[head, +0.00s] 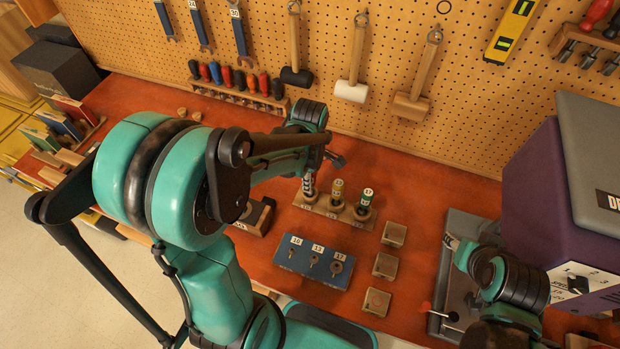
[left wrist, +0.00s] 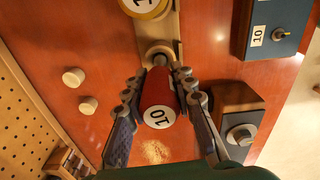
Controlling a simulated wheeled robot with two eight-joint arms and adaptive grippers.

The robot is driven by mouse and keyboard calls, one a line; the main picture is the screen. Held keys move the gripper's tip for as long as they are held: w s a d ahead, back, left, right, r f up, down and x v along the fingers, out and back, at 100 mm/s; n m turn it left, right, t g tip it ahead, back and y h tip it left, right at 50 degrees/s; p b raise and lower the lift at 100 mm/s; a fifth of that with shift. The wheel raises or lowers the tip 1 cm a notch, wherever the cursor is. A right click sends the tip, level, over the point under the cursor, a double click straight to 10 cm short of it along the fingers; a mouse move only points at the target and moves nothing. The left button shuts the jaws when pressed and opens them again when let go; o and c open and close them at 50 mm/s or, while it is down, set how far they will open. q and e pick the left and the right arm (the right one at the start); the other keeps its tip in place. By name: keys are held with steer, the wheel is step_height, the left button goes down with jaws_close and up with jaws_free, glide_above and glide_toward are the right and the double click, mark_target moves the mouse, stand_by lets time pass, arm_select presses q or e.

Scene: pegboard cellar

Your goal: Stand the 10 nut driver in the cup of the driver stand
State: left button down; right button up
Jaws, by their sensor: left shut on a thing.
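The 10 nut driver (left wrist: 160,108) has a red handle with a white end marked 10. My left gripper (left wrist: 158,88) is shut on its handle, one finger on each side. The shaft points at the empty-looking end cup (left wrist: 158,50) of the wooden driver stand (head: 331,213); whether the tip is inside the cup I cannot tell. In the head view my left gripper (head: 310,182) is over the stand's left end and its fingers mostly hide the driver. A yellow driver (head: 337,191) and a green one (head: 366,198) stand in the other cups. My right gripper (head: 452,243) is small and unclear at the right.
A blue block (head: 314,262) marked 10, 13 and 17 lies in front of the stand. Three small wooden blocks (head: 385,266) are to its right. A purple machine (head: 560,200) stands at the right. A pegboard (head: 330,60) with hung tools is behind.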

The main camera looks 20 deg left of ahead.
arm_select(q)
steer(key=shift+f+b, duration=0.5)
steer(key=shift+f, duration=0.25)
steer(key=c, duration=1.2)
jaws_free()
steer(key=shift+o, duration=0.2)
steer(key=shift+r, duration=0.1)
step_height(320, 180, up, 10)
steer(key=p, duration=0.8)
